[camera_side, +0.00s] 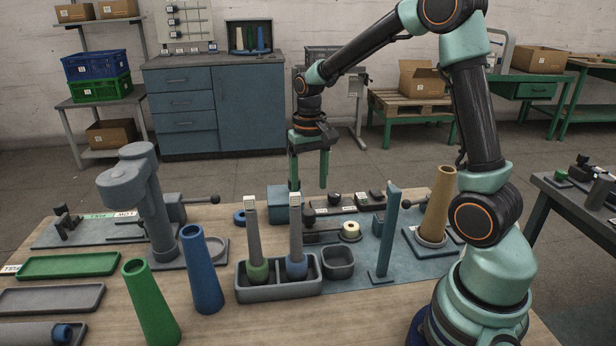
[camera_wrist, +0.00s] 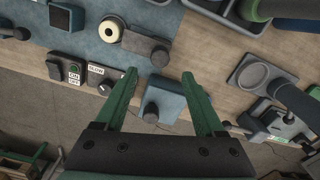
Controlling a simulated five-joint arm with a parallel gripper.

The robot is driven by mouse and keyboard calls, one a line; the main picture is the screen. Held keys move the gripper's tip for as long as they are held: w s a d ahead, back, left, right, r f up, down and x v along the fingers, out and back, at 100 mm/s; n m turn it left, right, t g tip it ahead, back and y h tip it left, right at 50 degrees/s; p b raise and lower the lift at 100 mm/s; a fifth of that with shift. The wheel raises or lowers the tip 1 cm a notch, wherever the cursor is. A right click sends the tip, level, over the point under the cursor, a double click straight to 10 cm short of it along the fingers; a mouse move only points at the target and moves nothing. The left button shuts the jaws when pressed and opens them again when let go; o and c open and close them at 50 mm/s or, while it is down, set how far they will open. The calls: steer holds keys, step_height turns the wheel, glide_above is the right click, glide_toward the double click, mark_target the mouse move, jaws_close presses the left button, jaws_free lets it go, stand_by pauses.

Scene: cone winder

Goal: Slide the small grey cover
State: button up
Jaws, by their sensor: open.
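My gripper (camera_side: 309,184) points down, open and empty, above the back of the bench. In the wrist view its two green fingers (camera_wrist: 159,75) are spread apart. A blue-grey block with a grey knob (camera_wrist: 163,104) shows between and below them; the block (camera_side: 277,195) also stands behind the two-well tray in the side view. A small dark grey bar (camera_wrist: 143,44) with a round knob lies just beyond the fingertips, beside the cream ring. I cannot tell for certain which of these grey parts is the cover. No contact with the fingers shows.
A grey two-well tray (camera_side: 278,291) holds two upright tools. Blue (camera_side: 202,270) and green (camera_side: 150,305) cones stand at the left, a tan cone (camera_side: 438,205) at the right. An upright blue-grey post (camera_side: 388,235) and a grey column (camera_side: 150,205) rise near the work. Switches (camera_wrist: 72,73) lie beside the fingers.

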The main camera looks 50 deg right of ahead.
mark_target(309, 212)
step_height(309, 212, down, 8)
steer(key=shift+r, duration=0.25)
jaws_close()
steer(key=shift+r, duration=0.1)
stand_by(1.4)
